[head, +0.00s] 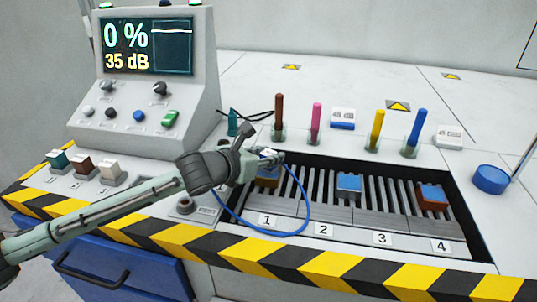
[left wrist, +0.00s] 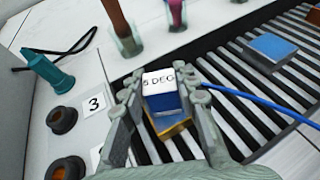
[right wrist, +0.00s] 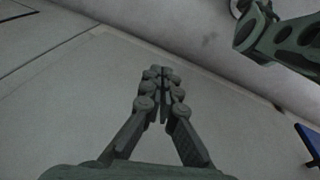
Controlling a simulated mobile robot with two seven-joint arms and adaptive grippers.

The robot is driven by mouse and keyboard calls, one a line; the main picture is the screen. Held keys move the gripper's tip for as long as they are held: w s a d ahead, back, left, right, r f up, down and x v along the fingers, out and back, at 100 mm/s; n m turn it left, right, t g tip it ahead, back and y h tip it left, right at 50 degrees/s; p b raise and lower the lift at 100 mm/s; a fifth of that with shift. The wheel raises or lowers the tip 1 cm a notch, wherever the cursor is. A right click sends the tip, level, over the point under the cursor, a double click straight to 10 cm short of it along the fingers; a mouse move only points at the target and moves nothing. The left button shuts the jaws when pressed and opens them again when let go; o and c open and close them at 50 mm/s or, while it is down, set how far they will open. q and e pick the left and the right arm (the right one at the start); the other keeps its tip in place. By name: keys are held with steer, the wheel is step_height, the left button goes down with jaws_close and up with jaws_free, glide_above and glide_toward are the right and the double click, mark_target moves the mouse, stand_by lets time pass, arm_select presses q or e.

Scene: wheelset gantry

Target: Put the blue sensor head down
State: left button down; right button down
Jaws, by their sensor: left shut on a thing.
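The blue sensor head (left wrist: 166,104) has a white top marked "5 DEG" and a blue cable (head: 306,215). My left gripper (head: 272,156) is shut on it, with one finger on each side in the left wrist view. It is over a yellow-brown block (left wrist: 176,131) on the slatted bed near label 1. I cannot tell whether the sensor head touches this block, which the gripper partly hides in the head view (head: 266,182). My right gripper (right wrist: 160,78) is shut and empty over bare floor, away from the console.
Brown (head: 278,112), pink (head: 316,118), yellow (head: 376,127) and blue (head: 416,130) sticks stand behind the bed. A teal holder (left wrist: 47,72) is left of the gripper. The display (head: 148,45) reads 0 % and 35 dB.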

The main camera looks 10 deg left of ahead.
arm_select(q)
steer(key=c, duration=1.2)
jaws_free()
steer(key=shift+f, duration=0.15)
arm_select(e)
steer(key=shift+w+r, duration=0.1)
arm_select(q)
steer(key=shift+o, duration=0.2)
steer(key=shift+s+a+r, duration=0.2)
steer(key=shift+s+r, duration=0.1)
steer(key=shift+s, duration=0.05)
steer(key=v, duration=1.1)
arm_select(e)
steer(key=shift+w+a+r, duration=0.2)
steer(key=shift+w+r, duration=0.3)
steer(key=shift+r, duration=0.35)
steer(key=shift+a, duration=0.1)
arm_select(q)
steer(key=shift+s, duration=0.1)
arm_select(e)
steer(key=shift+s+f, duration=0.1)
